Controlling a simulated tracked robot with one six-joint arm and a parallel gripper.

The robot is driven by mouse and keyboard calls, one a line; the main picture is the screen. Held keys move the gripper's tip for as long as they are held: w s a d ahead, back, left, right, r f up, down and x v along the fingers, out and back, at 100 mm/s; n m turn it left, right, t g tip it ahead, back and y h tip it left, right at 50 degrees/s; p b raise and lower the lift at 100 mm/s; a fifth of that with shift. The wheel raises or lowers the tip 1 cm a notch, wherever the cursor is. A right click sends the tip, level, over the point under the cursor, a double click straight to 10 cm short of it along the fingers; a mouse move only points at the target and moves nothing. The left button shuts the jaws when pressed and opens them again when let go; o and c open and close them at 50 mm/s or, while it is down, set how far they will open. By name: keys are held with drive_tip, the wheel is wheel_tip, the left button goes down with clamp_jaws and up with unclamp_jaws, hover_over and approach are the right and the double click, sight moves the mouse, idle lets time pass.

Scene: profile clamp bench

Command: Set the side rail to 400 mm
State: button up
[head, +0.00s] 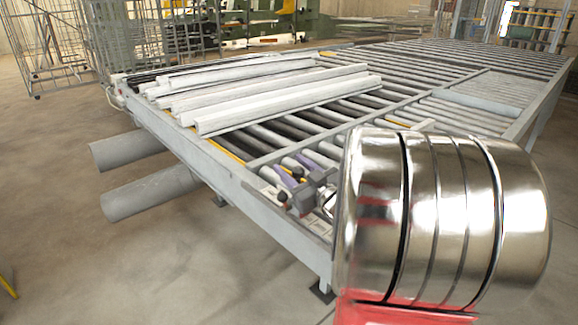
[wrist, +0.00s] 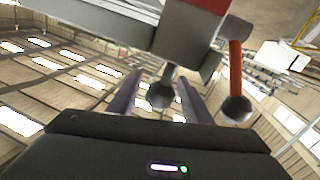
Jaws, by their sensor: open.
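My gripper (wrist: 160,82) is open in the wrist view, its two purple-grey fingers pointing up the picture. A dark ball knob (wrist: 160,96) on a short stem appears between the fingers; I cannot tell whether they touch it. A second dark ball knob (wrist: 236,109) on an orange-red shaft is to their right. Both hang from a light grey bar (wrist: 100,18) across the top. In the head view the knobbed clamp (head: 283,197) is at the bench's near corner, with my gripper (head: 300,168) beside it, partly hidden by my arm. No scale reading is legible.
The roller bench (head: 480,65) fills the middle. Several pale profiles (head: 280,100) lie on its left part. Two grey tubes (head: 150,190) stick out below its left side. A wire cage (head: 50,55) stands at back left.

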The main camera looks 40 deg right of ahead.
drive_tip(key=shift+w, duration=0.45)
clamp_jaws()
idle(0.3)
